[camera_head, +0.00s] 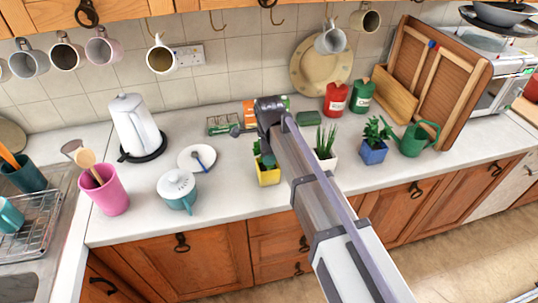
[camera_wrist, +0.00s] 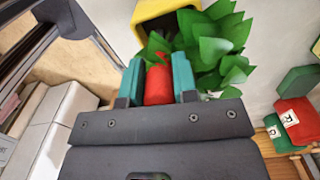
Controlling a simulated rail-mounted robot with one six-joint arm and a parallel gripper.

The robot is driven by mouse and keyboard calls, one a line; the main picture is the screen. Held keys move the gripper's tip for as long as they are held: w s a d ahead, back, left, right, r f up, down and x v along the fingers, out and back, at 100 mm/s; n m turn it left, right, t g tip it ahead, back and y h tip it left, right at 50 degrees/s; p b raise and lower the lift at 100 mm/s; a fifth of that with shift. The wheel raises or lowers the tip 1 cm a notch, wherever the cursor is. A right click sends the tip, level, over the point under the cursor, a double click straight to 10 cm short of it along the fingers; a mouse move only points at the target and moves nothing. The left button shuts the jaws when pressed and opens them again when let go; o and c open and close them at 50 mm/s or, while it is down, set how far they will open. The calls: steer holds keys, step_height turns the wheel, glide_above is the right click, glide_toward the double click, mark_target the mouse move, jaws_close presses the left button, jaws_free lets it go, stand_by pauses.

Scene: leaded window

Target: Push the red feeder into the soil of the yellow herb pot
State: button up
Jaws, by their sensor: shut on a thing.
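The red feeder (camera_wrist: 158,84) sits between the two teal fingers of my gripper (camera_wrist: 157,80) in the wrist view, and the gripper is shut on it. The yellow herb pot (camera_wrist: 146,12) is just past the fingertips at the top of that view, with broad green leaves (camera_wrist: 215,45) spreading to the right. Leaves overlap the feeder's far end, so I cannot tell whether it touches the soil. In the head view the yellow herb pot (camera_head: 268,178) stands near the counter's front, partly behind my arm. The feeder and fingertips are hard to make out there.
A white pot (camera_head: 326,166) and a blue pot (camera_head: 374,156) with plants stand to the right, then a green watering can (camera_head: 417,140). A teal lidded pot (camera_head: 178,192) and a white saucer (camera_head: 190,164) are to the left. Red (camera_head: 337,104) and green canisters (camera_head: 360,102) stand behind.

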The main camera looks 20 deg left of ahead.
steer(key=shift+f+b, duration=1.05)
steer(key=shift+f, duration=0.1)
steer(key=o, duration=0.8)
steer(key=shift+r, duration=0.1)
step_height(320, 180, up, 11)
steer(key=p, duration=1.1)
